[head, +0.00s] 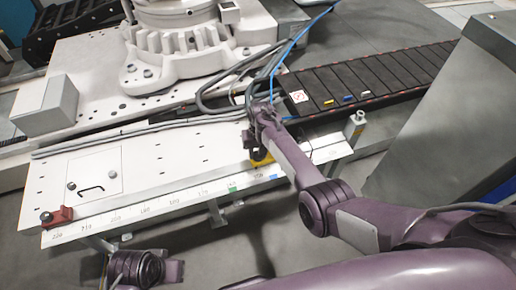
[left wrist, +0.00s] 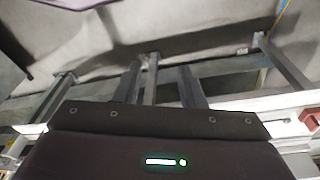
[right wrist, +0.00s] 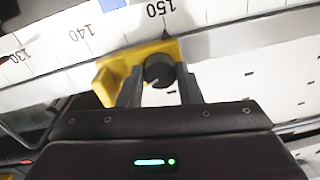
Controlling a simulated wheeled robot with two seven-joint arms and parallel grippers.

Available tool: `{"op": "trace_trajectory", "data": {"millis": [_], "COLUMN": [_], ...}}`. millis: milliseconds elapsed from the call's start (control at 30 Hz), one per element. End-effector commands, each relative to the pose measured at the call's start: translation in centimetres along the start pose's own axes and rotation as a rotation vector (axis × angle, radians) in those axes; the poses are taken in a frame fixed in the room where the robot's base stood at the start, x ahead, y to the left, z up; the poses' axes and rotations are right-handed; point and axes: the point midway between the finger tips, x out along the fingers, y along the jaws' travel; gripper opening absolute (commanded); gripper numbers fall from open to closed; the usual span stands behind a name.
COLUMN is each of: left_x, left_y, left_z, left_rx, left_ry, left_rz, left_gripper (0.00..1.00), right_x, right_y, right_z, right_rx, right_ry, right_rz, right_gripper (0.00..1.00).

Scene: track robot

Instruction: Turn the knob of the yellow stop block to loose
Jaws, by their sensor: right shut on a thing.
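The yellow stop block (head: 262,159) sits on the front rail of the white table, mostly hidden by my right arm in the head view. In the right wrist view the yellow block (right wrist: 112,76) is near the 150 mark of the scale. Its round black knob (right wrist: 158,70) has a short pale mark towards the lower left. My right gripper (right wrist: 160,84) is shut on the knob, one finger on each side. My left gripper (left wrist: 160,75) is open and empty, below the table's front edge; its arm end also shows at the bottom left of the head view.
A red block (head: 57,217) sits at the left end of the scale rail (head: 150,208). Grey hoses and a blue cable (head: 283,60) run across the table behind my right gripper. A black chain track (head: 370,76) and a grey cabinet (head: 450,120) stand at the right.

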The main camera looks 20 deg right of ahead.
Motion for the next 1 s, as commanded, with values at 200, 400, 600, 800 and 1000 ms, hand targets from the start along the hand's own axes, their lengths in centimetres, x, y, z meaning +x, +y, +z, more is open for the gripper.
{"op": "trace_trajectory", "data": {"millis": [200, 400, 600, 800, 1000], "left_x": [-0.9, 0.8, 1.7, 1.8, 1.4], "left_y": [-0.9, -1.1, -1.2, -1.2, -1.1], "left_z": [0.7, 0.8, 0.8, 0.8, 0.8], "left_rx": [-0.023, -0.030, -0.033, -0.033, -0.031], "left_ry": [-0.066, -0.069, -0.064, -0.062, -0.066], "left_rz": [-0.014, -0.014, -0.015, -0.015, -0.014], "left_gripper": [0.36, 0.36, 0.36, 0.36, 0.36], "right_x": [-0.3, -0.2, -0.1, -0.1, -0.1], "right_y": [0.1, 0.0, 0.0, 0.0, -0.1], "right_z": [-0.1, -0.2, -0.2, -0.2, -0.3], "right_rx": [-0.206, -0.397, -0.586, -0.776, -0.965], "right_ry": [-0.009, -0.018, -0.025, -0.035, -0.043], "right_rz": [0.001, 0.001, 0.002, 0.002, 0.002], "right_gripper": [0.09, 0.09, 0.09, 0.09, 0.09]}}
